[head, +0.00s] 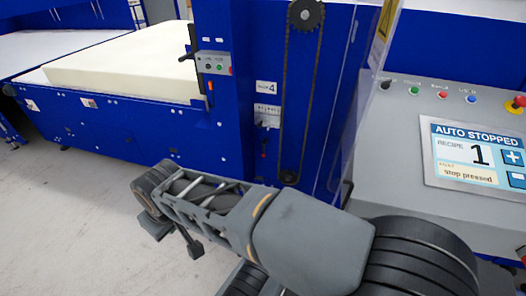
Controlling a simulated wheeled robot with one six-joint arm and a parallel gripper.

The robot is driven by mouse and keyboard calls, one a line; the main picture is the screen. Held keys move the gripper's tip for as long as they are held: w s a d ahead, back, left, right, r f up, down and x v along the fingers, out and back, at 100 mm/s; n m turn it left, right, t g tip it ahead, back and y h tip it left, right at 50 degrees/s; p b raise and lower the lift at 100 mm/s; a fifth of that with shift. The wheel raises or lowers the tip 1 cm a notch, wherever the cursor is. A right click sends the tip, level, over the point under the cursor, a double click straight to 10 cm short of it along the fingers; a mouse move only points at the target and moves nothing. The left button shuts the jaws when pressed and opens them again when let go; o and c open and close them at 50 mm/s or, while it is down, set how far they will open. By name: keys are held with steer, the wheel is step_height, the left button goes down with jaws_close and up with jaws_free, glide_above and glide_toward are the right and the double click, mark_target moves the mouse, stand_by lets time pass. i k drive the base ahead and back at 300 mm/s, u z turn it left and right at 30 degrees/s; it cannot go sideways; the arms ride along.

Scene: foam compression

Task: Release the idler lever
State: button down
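A chain drive (284,100) runs down the blue machine column, from a large dark sprocket (306,14) at the top to a small lower sprocket (289,177). Left of the chain is a white marked plate (267,115), with a small dark rod and red tip (263,154) below it. I cannot tell for certain which part is the idler lever. My gripper (172,234) is in front of and below the column, left of the chain and apart from it. Nothing shows in it; its finger opening is unclear. My arm hides the column's foot.
A clear guard panel (345,90) stands right of the chain. A grey console (405,150) at right has buttons, a red emergency stop (515,104) and a screen (475,155) reading "AUTO STOPPED". A foam slab (120,65) lies on the left bed. Floor at left is clear.

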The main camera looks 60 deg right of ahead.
mark_target(264, 144)
steer(key=z, duration=0.7)
steer(key=i, duration=0.9)
steer(key=z, duration=0.85)
